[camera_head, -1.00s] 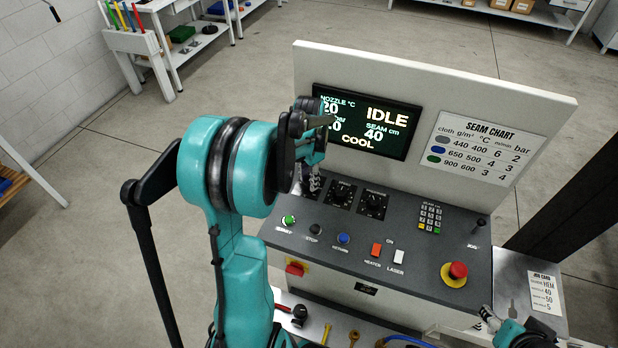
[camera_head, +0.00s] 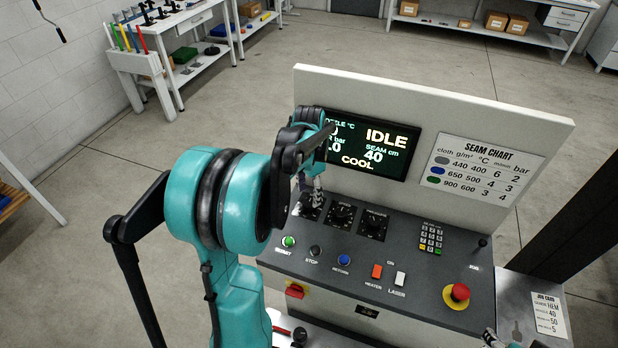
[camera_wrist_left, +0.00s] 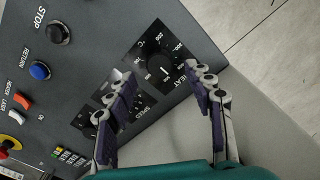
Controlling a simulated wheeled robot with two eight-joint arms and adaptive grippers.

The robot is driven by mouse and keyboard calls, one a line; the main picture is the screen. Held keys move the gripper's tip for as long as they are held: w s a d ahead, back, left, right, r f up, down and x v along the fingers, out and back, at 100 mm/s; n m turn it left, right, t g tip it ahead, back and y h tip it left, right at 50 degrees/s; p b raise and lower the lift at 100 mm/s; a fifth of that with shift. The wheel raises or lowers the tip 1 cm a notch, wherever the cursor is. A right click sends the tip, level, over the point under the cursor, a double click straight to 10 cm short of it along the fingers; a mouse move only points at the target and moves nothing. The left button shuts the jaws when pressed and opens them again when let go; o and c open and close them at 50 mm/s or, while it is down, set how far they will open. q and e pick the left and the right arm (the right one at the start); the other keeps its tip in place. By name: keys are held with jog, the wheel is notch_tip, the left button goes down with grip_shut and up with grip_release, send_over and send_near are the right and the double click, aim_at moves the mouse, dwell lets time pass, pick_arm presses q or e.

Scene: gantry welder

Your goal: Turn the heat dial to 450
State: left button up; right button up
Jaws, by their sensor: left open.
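The heat dial (camera_wrist_left: 162,68) is a black knob with a white numbered scale at the console's end in the left wrist view. A small white mark shows on it, but I cannot read its setting. In the head view the heat dial (camera_head: 309,207) is the leftmost of three dials, partly covered by my left gripper (camera_head: 317,184). My left gripper (camera_wrist_left: 158,75) is open, with one finger on each side of the heat dial in the wrist picture. I cannot tell whether they touch.
The speed dial (camera_wrist_left: 136,101) lies close beside, partly behind a finger. The screen (camera_head: 366,145) reads IDLE and COOL; its left part is hidden. The seam chart (camera_head: 482,170) is on the back panel. Buttons, switches and a red emergency stop (camera_head: 457,293) fill the console front.

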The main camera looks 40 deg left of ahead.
aim_at(309, 202)
pick_arm(q)
notch_tip(309, 202, up, 9)
jog(key=shift+f, duration=0.2)
dwell(0.5)
jog(key=s+d+f+n+t+b, duration=0.1)
jog(key=s+d+f+t, duration=0.1)
jog(key=d, duration=0.5)
jog(key=s+d+f+n+t+b, duration=0.1)
jog(key=s+d+f+t, duration=0.1)
jog(key=s+d, duration=0.3)
jog(key=s+d+f+n+t+b, duration=0.1)
jog(key=s+d, duration=0.3)
jog(key=d, duration=0.4)
jog(key=shift+s+d+f+t+b, duration=0.1)
jog(key=shift+d+f+t+b, duration=0.15)
jog(key=shift+t, duration=0.2)
jog(key=shift+d+f+t+b, duration=0.1)
jog(key=shift+f+t+b, duration=0.05)
jog(key=shift+f+t, duration=0.25)
jog(key=shift+s+d+f+t, duration=0.2)
jog(key=shift+d+f+t, duration=0.05)
jog(key=shift+d, duration=0.05)
